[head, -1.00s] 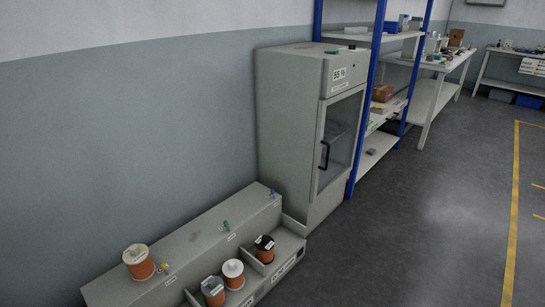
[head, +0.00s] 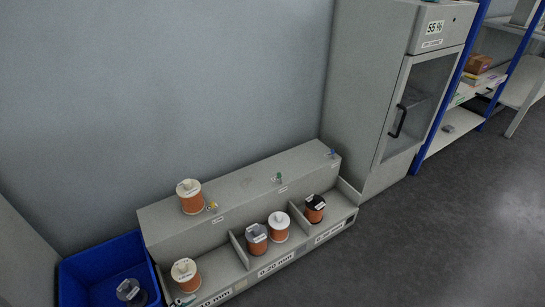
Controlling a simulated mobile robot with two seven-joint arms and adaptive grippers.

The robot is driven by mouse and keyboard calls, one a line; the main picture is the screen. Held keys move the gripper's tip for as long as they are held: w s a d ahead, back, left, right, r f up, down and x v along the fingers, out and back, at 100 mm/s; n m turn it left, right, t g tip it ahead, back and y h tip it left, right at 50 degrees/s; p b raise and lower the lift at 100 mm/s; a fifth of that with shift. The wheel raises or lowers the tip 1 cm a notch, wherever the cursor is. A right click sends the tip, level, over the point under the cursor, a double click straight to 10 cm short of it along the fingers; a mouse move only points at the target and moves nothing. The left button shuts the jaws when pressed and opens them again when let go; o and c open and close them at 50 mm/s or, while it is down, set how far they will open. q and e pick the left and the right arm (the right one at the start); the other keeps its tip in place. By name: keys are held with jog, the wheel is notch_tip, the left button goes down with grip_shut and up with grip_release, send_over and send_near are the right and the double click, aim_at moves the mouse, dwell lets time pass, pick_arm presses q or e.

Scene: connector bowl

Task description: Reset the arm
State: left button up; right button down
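Neither of my arms nor grippers shows in the head view. A grey stepped rack (head: 202,233) stands against the wall, with compartments along its lower front. One orange spool with a white top (head: 190,197) stands on the upper step at the left. On the lower step are another white-topped spool (head: 185,274) at the left, a grey-topped spool (head: 257,240) and a white-topped spool (head: 279,227) side by side in the middle, and a black-topped spool (head: 315,208) at the right.
A blue bin (head: 97,262) with a dark, clear-topped item (head: 130,291) inside stands left of the rack. A grey cabinet (head: 366,95) with a glass door stands right of it. Blue-framed shelves (head: 461,90) stand beyond. The floor (head: 440,235) at the right is clear.

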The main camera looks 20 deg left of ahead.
pick_arm(q)
jog(key=w+d+f+n+t+h+b, duration=0.1)
jog(key=w+d+n+t+h+b, duration=0.2)
jog(key=d, duration=0.5)
notch_tip(320, 180, up, 7)
jog(key=a+m+p, duration=0.1)
jog(key=p, duration=1)
pick_arm(e)
notch_tip(320, 180, up, 7)
jog(key=w+t, duration=0.1)
jog(key=w, duration=0.1)
pick_arm(q)
jog(key=shift+g+y, duration=0.3)
jog(key=shift+g, duration=0.1)
jog(key=shift+s+a+f+p, duration=0.5)
jog(key=shift+s+a+p, duration=0.3)
jog(key=shift+p, duration=0.95)
jog(key=shift+s+a+f+p, duration=0.45)
jog(key=shift+s+a+p, duration=0.35)
jog(key=shift+p, duration=0.95)
pick_arm(e)
jog(key=shift+g+h, duration=0.4)
jog(key=shift+g, duration=0.4)
jog(key=shift+s+d+f, duration=0.45)
jog(key=shift+s, duration=0.25)
jog(key=shift+s+d+f, duration=0.4)
jog(key=shift+s, duration=0.35)
jog(key=shift+s+d+f, duration=0.45)
jog(key=shift+s, duration=0.25)
